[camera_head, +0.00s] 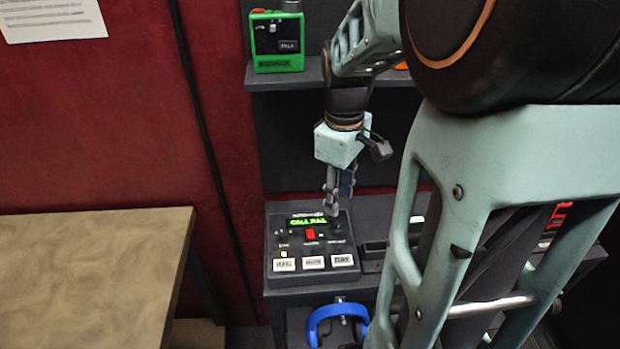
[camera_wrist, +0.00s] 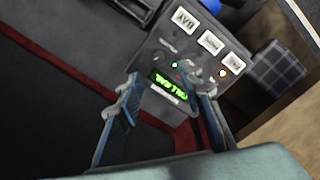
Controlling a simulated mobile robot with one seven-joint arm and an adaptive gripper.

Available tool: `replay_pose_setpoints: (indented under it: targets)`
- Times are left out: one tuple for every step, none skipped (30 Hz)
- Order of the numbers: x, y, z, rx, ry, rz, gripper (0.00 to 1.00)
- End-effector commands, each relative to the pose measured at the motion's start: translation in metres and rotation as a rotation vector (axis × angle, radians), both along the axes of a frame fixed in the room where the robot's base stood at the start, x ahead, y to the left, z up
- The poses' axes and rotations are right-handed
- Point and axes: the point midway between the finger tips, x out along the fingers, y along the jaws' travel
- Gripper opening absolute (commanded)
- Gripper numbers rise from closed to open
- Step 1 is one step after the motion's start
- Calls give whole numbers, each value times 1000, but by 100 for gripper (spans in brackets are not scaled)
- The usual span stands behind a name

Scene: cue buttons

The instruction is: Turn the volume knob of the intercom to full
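The intercom (camera_head: 308,276) is a dark box on the lower shelf, with a green lit display (camera_head: 306,222), a red switch (camera_head: 311,234) and a row of white buttons (camera_head: 314,262). In the wrist view the intercom (camera_wrist: 201,67) appears turned around, with the display between my fingers. My gripper (camera_head: 331,208) points down over the back right of the panel. In the wrist view my gripper (camera_wrist: 160,76) has its fingers apart with nothing between them. I cannot make out the volume knob clearly; my fingers cover part of the panel. Contact with the panel cannot be told.
A green device (camera_head: 277,42) stands on the upper shelf (camera_head: 284,80). Blue headphones (camera_head: 337,313) hang below the intercom. A wooden table (camera_head: 90,270) is at the left. My own arm hides much of the right side of the head view.

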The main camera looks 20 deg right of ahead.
Motion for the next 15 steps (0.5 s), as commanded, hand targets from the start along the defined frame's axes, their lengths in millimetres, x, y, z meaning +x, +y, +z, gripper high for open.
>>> replay_pose_setpoints:
  targets:
    - [-1,0,-8,2,5,-1,34]
    - [-1,0,-12,2,4,-1,34]
    - [-1,-1,-19,3,4,-2,34]
    - [-1,-1,-25,3,4,-2,34]
    - [-1,-1,-32,3,6,-3,34]
    - [0,-1,-39,3,4,-3,34]
    - [0,-1,-45,3,4,-3,34]
    - [0,-1,-51,4,5,-2,34]
    - [0,-2,-59,2,4,-3,34]
    - [1,-2,-64,2,4,-3,34]
    - [1,-2,-69,3,3,-3,34]
    - [1,-2,-76,3,3,-3,34]
    - [1,-2,-80,3,2,-3,34]
    - [1,-2,-84,3,3,-3,34]
    - [2,-3,-89,2,1,-3,34]
